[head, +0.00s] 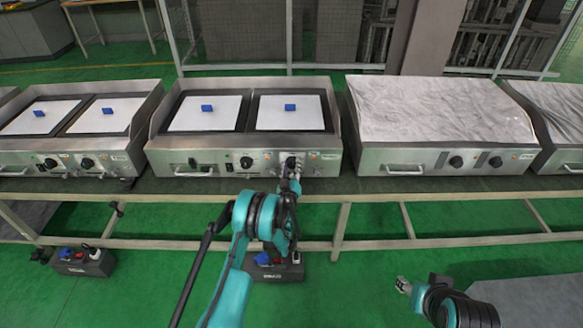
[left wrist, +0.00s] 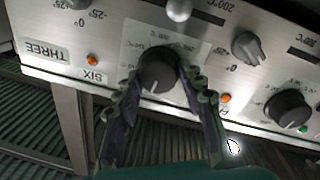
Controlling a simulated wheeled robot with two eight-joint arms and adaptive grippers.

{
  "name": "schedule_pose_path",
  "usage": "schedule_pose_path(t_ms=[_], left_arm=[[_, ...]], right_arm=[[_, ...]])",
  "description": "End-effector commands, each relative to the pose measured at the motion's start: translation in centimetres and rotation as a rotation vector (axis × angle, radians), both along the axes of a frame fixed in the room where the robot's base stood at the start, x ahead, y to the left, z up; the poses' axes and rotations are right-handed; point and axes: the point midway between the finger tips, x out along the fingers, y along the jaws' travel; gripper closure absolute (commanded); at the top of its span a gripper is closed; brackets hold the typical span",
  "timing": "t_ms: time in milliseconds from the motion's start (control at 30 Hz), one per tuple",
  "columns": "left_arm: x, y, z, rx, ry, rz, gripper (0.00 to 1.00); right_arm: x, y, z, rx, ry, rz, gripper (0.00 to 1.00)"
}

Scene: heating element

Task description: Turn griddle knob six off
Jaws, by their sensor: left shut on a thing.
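The middle griddle (head: 160,148) has a steel front with two black knobs. Its right knob (head: 291,161) is partly hidden behind my left gripper (head: 293,182). The two fingers of my left gripper (left wrist: 160,88) are shut on this knob, one on each side. The knob's pointer mark cannot be read. My right gripper (head: 403,286) is low at the right, away from the griddles; its fingers are too small to judge.
The griddle's other knob (head: 246,162) is to the left. An orange lamp (left wrist: 92,60) and grey dials (left wrist: 247,46) are near the gripped knob. A covered griddle (head: 440,110) stands to the right. The bench rail (head: 390,190) runs below; green floor is in front.

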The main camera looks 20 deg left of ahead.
Motion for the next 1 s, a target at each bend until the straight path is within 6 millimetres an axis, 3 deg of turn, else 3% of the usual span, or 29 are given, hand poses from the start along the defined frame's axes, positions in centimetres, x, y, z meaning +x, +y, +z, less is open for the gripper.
schedule_pose_path(t_ms=[300,800,833,900,1000], left_arm=[[0.04,0.05,-0.02,-0.1,-0.029,0.0,0.9],[0.02,0.04,-0.05,-0.117,-0.033,0.0,0.9],[0.02,0.04,-0.05,-0.117,-0.033,0.0,0.53],[0.02,0.04,-0.05,-0.117,-0.033,0.0,0.4],[0.01,0.03,-0.06,-0.116,-0.033,0.0,0.4]], right_arm=[[0.0,0.0,0.0,0.0,0.0,0.0,0.53],[0.0,0.0,0.0,0.0,0.0,0.0,0.53],[0.0,0.0,0.0,0.0,0.0,0.0,0.53],[0.0,0.0,0.0,0.0,0.0,0.0,0.53],[0.0,0.0,0.0,0.0,0.0,0.0,0.53]])
